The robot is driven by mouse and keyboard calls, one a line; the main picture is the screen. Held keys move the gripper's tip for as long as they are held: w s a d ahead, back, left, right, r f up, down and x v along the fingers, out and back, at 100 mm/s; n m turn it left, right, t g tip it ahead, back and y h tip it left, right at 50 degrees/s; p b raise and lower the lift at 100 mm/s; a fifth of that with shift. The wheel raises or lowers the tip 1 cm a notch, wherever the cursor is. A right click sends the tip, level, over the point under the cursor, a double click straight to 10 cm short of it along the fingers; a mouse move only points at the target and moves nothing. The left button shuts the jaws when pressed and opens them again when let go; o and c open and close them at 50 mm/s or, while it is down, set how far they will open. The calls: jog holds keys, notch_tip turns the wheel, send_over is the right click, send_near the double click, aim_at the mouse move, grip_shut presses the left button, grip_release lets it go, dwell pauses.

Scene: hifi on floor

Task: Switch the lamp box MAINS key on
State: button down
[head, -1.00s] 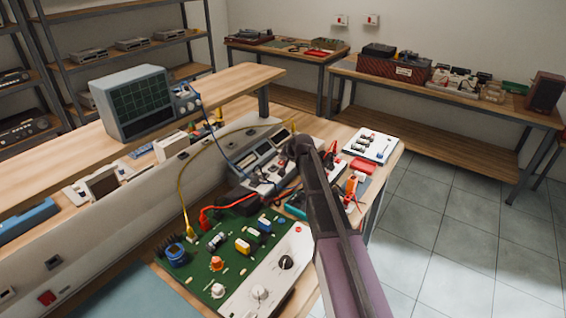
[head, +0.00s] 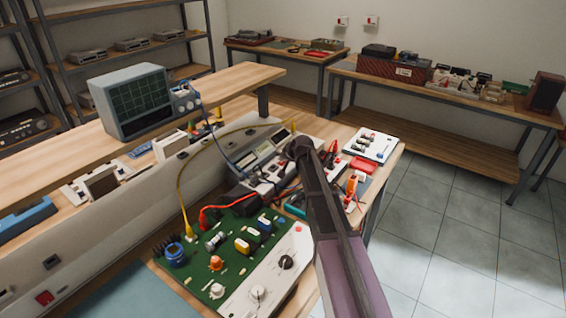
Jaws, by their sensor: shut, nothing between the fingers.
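My arm reaches up from the lower right in the head view. Its dark end, with my gripper (head: 298,150), is over the back of the near bench, beside a pale box (head: 262,186) with small dark and red parts on top. The gripper is shut and empty; its fingertips are hard to make out against the arm. No MAINS lettering is readable, so I cannot tell for certain which box is the lamp box. The arm hides part of the pale box's right side. I cannot tell whether the gripper touches it.
A green circuit board (head: 225,250) with knobs and parts lies in front, with yellow and red leads. An oscilloscope (head: 130,102) stands on the raised shelf at left. A white tray (head: 372,146) and a red item (head: 363,164) lie right of the arm. Tiled floor is clear at right.

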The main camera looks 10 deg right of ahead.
aim_at(282, 163)
jog(key=shift+r+p, duration=0.45)
jog(key=shift+p, duration=0.05)
dwell(0.3)
notch_tip(282, 163, up, 6)
jog(key=p, duration=0.6)
